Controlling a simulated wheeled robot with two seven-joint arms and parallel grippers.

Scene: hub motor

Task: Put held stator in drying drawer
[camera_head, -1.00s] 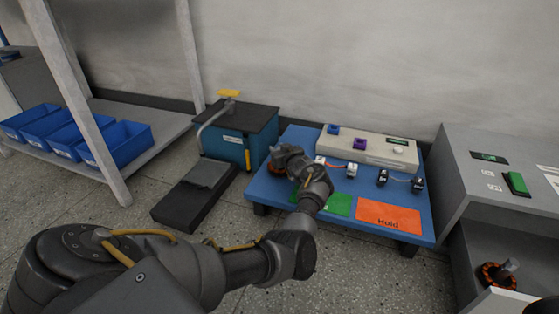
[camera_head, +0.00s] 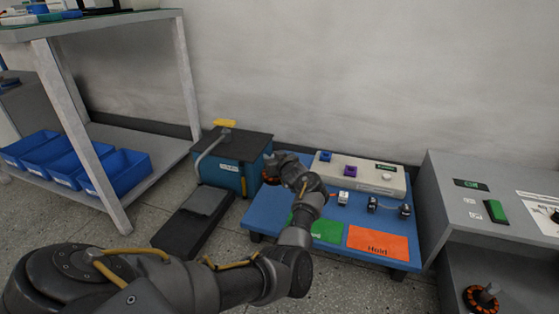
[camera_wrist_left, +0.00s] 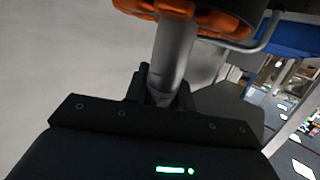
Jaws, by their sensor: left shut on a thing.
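My left gripper (camera_head: 279,165) is over the back left corner of the blue table. In the left wrist view, the gripper (camera_wrist_left: 160,92) is shut on the grey shaft of a stator (camera_wrist_left: 180,10), with its orange-and-dark ring beyond the fingers, cut off by the top edge. In the head view, the held stator (camera_head: 267,174) is mostly hidden behind the gripper. A grey cabinet (camera_head: 450,205) with a green button stands at the right. Another stator (camera_head: 482,297) with an orange ring sits upright in its open lower part, which is partly cut off. My right gripper is not in view.
The blue table (camera_head: 262,215) bears a green mat, an orange "Hold" mat (camera_head: 377,243), small connectors and a beige tester (camera_head: 355,172). A blue machine (camera_head: 235,160) stands left of it. Blue bins (camera_head: 128,170) are on a shelf at the left.

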